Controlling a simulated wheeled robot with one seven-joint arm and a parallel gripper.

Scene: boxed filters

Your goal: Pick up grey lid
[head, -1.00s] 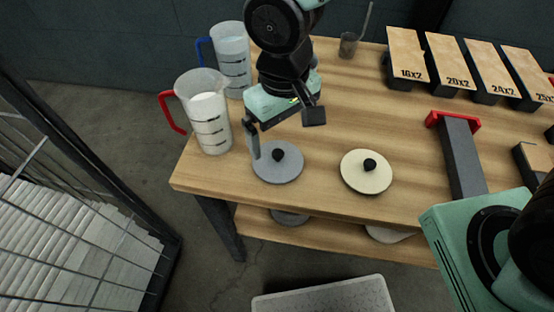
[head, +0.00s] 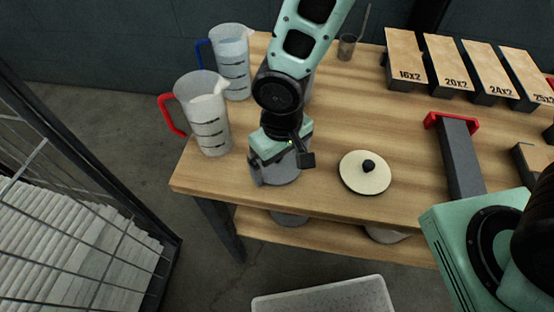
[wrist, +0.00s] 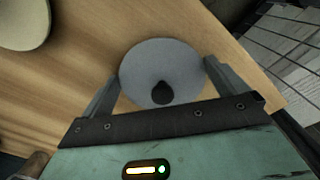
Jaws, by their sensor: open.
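The grey lid (head: 285,179) lies flat near the front left edge of the wooden table, partly hidden by my gripper in the head view. In the wrist view the grey lid (wrist: 176,66) shows as a round disc with a black knob (wrist: 162,92). My gripper (head: 279,170) is low over the lid. In the wrist view my gripper (wrist: 158,82) is open, with one finger on each side of the lid and the knob between them. I cannot tell if the fingers touch the lid.
A cream lid (head: 362,176) with a black knob lies to the right. A red-handled jug (head: 208,130) and a blue-handled jug (head: 232,65) stand to the left. Wooden-topped blocks (head: 446,62) stand at the back right. The table's front edge (head: 320,211) is close.

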